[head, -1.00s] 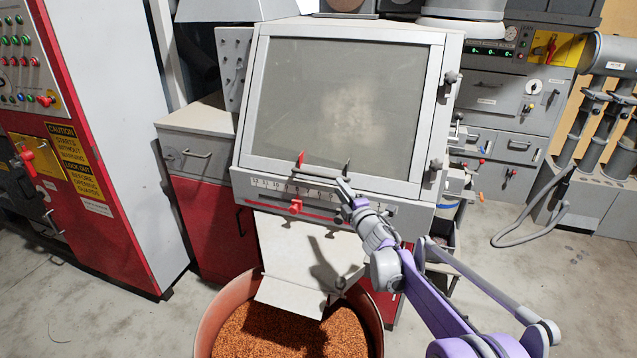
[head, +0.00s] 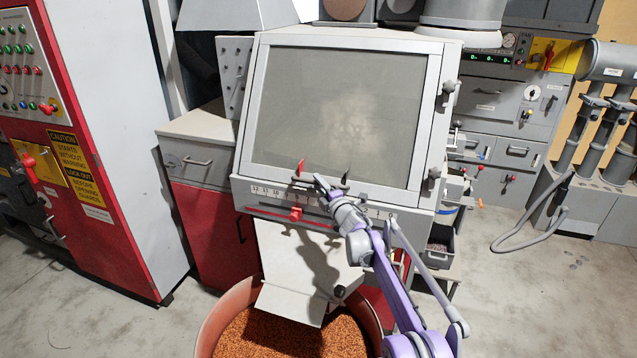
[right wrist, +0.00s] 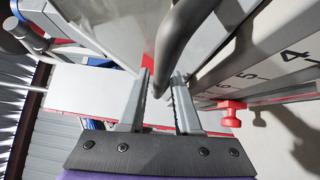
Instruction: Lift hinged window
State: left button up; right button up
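The hinged window (head: 338,105) is a grey-framed pane on the slanted front of the machine, and it looks closed. Its dark handle (head: 345,179) is at the middle of the lower frame edge. My right gripper (head: 319,180) is at this handle, partly covering it. In the right wrist view, the curved dark grey handle bar (right wrist: 186,38) runs down between the two fingertips of my right gripper (right wrist: 162,92). The fingers are apart, with a visible gap beside the bar. My left gripper is not in view.
Below the window is a numbered scale with a red slider knob (head: 295,214), which also shows in the wrist view (right wrist: 230,112). A chute (head: 290,300) leads into a round bin (head: 212,325) of copper-coloured granules. A red control cabinet (head: 125,250) stands at the left.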

jog(key=shift+w, duration=0.2)
grip_shut()
dwell(1.4)
